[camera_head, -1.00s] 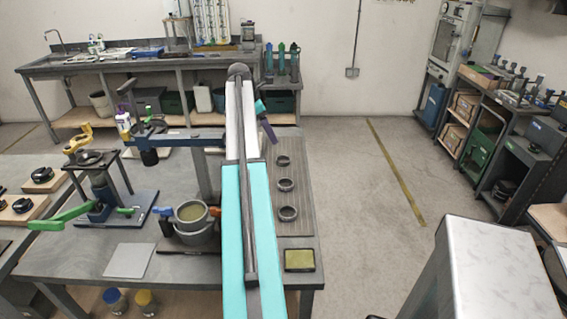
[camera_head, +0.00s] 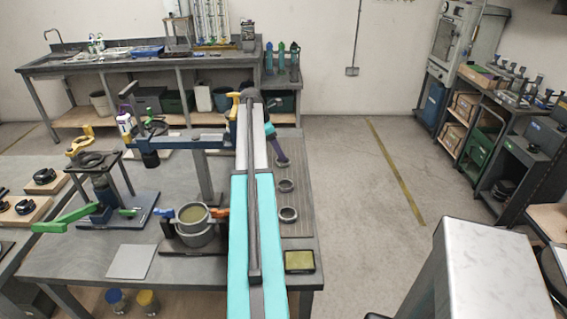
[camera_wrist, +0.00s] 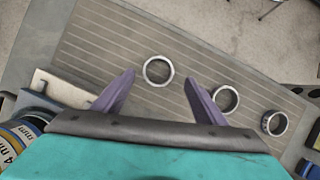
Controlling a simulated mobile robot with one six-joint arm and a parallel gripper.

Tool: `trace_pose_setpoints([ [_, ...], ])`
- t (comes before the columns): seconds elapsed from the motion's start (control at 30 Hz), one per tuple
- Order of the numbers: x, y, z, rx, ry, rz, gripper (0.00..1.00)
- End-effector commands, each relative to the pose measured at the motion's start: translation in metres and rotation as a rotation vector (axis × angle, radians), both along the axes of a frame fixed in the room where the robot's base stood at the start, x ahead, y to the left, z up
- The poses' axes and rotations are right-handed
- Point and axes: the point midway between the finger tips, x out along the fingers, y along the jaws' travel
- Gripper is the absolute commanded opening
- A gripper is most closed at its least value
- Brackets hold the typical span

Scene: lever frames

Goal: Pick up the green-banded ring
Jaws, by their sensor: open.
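Three dark grey rings lie in a row on a grooved grey board (camera_head: 305,165). In the wrist view they are a left ring (camera_wrist: 158,71), a middle ring (camera_wrist: 225,98) and a right ring (camera_wrist: 275,123). No green band can be made out on any of them, so I cannot tell which is the green-banded one. My gripper (camera_wrist: 160,77) is open and empty, its purple fingers spread either side of the left ring in the picture; its height above is unclear. In the head view a purple finger (camera_head: 276,150) covers the far ring; the middle ring (camera_head: 286,185) and near ring (camera_head: 288,214) show.
Left of my arm stand a pot (camera_head: 194,232), a pale plate (camera_head: 130,261) and a lever stand (camera_head: 100,190). The floor (camera_head: 370,230) right of the table is clear.

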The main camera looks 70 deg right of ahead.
Motion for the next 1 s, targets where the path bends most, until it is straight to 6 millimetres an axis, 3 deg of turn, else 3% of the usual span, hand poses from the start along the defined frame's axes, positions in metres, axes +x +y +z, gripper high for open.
trace_pose_setpoints([
  [0.37, -0.002, -0.001, -0.003, 0.0, 0.0, -0.001, 0.65],
  [0.8, -0.013, -0.012, -0.041, 0.001, 0.001, -0.003, 0.65],
  [1.0, -0.015, -0.014, -0.049, 0.0, 0.0, -0.002, 0.65],
])
